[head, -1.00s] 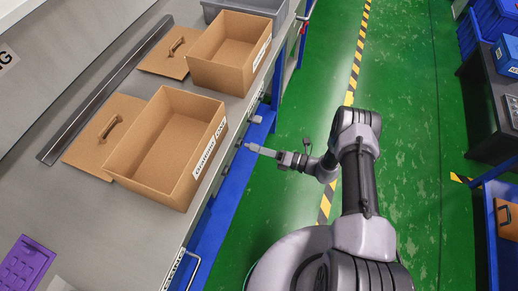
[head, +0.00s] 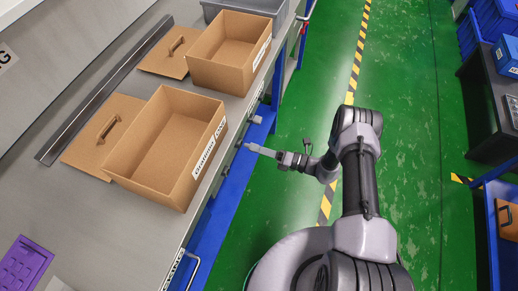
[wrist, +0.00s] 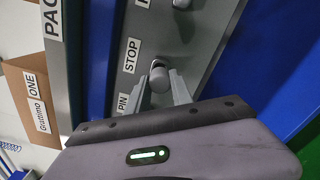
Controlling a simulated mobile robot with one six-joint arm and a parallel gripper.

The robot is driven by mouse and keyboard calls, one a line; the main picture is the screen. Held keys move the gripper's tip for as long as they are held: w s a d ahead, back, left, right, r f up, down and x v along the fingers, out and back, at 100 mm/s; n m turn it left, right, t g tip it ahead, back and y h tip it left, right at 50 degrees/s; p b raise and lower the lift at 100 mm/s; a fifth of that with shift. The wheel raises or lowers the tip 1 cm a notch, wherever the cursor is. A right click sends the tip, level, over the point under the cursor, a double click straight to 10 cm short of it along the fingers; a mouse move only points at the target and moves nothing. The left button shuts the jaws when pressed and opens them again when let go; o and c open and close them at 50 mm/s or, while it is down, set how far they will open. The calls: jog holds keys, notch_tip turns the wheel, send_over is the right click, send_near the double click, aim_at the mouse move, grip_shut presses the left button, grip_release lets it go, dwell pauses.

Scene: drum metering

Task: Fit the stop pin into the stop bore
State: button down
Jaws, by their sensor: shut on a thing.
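In the wrist view the grey, round-headed stop pin (wrist: 159,78) sits between the fingertips of my gripper (wrist: 160,84), which is shut on it. The pin is in front of the grey panel (wrist: 215,55), beside the STOP label (wrist: 130,56) and above the PIN label (wrist: 122,104). The stop bore itself is hidden, and I cannot tell how far the pin is in it. In the head view my gripper (head: 249,147) reaches left to the bench's front side; the pin there is too small to make out.
Another round grey knob (wrist: 182,4) is on the panel farther up. Two open cardboard boxes (head: 190,155) (head: 232,55) stand on the grey bench (head: 95,225) behind the panel. A blue beam (head: 232,190) runs below.

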jog(key=shift+b+x, duration=0.65)
jog(key=shift+x, duration=0.95)
jog(key=c, duration=1.1)
grip_release()
jog(key=shift+o, duration=0.2)
jog(key=p+v, duration=0.3)
jog(key=v, duration=1.4)
jog(key=shift+d, duration=0.2)
jog(key=shift+s, duration=0.1)
